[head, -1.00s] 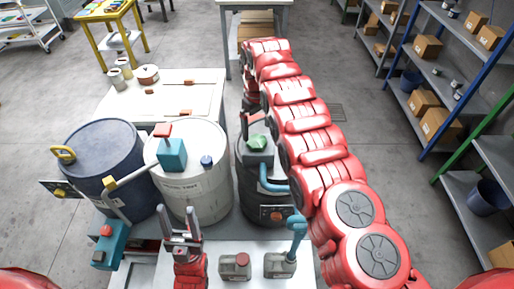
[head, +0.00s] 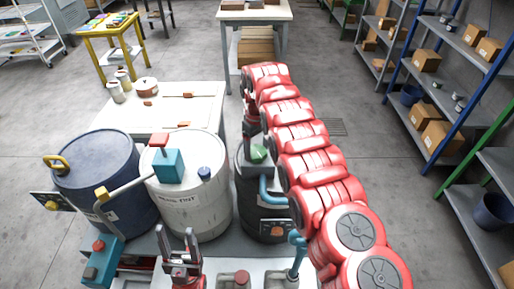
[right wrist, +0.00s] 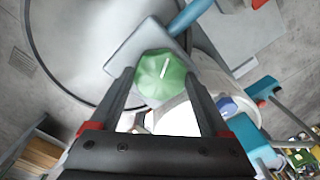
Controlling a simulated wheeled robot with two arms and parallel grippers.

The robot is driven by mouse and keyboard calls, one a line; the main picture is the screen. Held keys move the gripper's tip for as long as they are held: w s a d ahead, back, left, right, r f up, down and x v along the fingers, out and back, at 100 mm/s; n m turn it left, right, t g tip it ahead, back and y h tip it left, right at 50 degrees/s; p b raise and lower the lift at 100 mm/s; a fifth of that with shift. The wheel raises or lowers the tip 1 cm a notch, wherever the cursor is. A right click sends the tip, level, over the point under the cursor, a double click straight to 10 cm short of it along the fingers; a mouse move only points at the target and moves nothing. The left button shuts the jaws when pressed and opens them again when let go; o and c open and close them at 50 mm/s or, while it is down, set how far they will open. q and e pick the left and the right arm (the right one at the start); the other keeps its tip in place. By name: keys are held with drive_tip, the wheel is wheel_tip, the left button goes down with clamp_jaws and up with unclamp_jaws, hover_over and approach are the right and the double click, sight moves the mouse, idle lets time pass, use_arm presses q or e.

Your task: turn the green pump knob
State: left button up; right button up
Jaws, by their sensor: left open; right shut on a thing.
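The green pump knob (head: 258,152) sits on a grey pump head on top of the dark drum (head: 256,200). In the right wrist view the knob (right wrist: 158,72) is faceted, with a pale line on its top. My right gripper (right wrist: 160,80) has one finger on each side of the knob and is shut on it. In the head view the red right arm reaches over from the right and partly covers the dark drum. My left gripper (head: 178,241) is open and empty, fingers up, in front of the white drum and away from the knob.
A white drum (head: 190,205) with a teal pump (head: 168,165) and a blue drum (head: 100,180) stand left of the dark drum. A teal curved pipe (head: 270,192) leaves the dark drum's pump. Grey cans (head: 233,279) stand in front. Shelves (head: 450,80) line the right.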

drive_tip(key=shift+c, duration=0.6)
drive_tip(key=shift+m, duration=0.4)
drive_tip(key=m, duration=0.2)
drive_tip(key=shift+m+b, duration=0.3)
drive_tip(key=shift+m, duration=0.1)
drive_tip(key=m, duration=0.2)
drive_tip(key=shift+m, duration=0.4)
drive_tip(key=m, duration=0.5)
drive_tip(key=shift+a+r+m, duration=0.1)
drive_tip(key=shift+m, duration=0.3)
drive_tip(key=shift+m+p, duration=0.3)
drive_tip(key=shift+m, duration=0.2)
drive_tip(key=shift+m, duration=0.3)
